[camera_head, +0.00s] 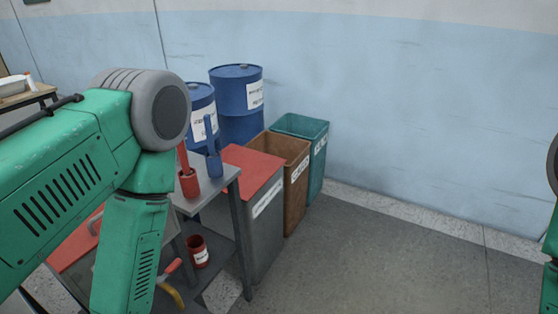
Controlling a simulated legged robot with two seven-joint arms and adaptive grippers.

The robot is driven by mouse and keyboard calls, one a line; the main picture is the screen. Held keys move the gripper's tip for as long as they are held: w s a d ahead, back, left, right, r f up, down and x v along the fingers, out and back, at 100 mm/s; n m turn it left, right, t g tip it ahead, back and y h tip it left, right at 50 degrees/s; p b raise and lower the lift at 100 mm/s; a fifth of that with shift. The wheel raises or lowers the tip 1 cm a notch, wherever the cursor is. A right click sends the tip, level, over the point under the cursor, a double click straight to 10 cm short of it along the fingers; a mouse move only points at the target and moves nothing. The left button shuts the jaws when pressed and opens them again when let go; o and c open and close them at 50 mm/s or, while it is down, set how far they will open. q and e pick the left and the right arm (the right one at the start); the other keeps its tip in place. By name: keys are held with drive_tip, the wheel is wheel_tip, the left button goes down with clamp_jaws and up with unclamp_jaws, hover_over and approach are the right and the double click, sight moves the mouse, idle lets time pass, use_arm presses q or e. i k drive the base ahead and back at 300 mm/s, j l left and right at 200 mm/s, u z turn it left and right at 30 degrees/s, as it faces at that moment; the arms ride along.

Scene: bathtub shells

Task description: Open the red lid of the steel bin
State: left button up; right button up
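The steel bin (267,224) stands right of the metal table, with a white label near its top. Its flat red lid (255,165) lies shut on top. The table and the things on it hide the bin's left side. My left arm fills the left of the view, and its forearm runs down out of the bottom edge. Only a sliver of my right arm shows at the right edge. Neither gripper is in view.
The metal table (214,184) holds red and blue objects; a red can (198,251) sits on its lower shelf. A brown bin (288,151) and teal bin (317,128) stand behind the steel bin, near blue drums (236,117). The floor right of the bins is clear.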

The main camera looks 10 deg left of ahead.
sight(257, 167)
drive_tip(key=i+l, duration=0.2)
drive_tip(key=i, duration=0.4)
drive_tip(key=i+l+z, duration=0.1)
drive_tip(key=i, duration=0.5)
drive_tip(key=i+l, duration=0.25)
drive_tip(key=i, duration=0.35)
drive_tip(key=k+l+z, duration=0.05)
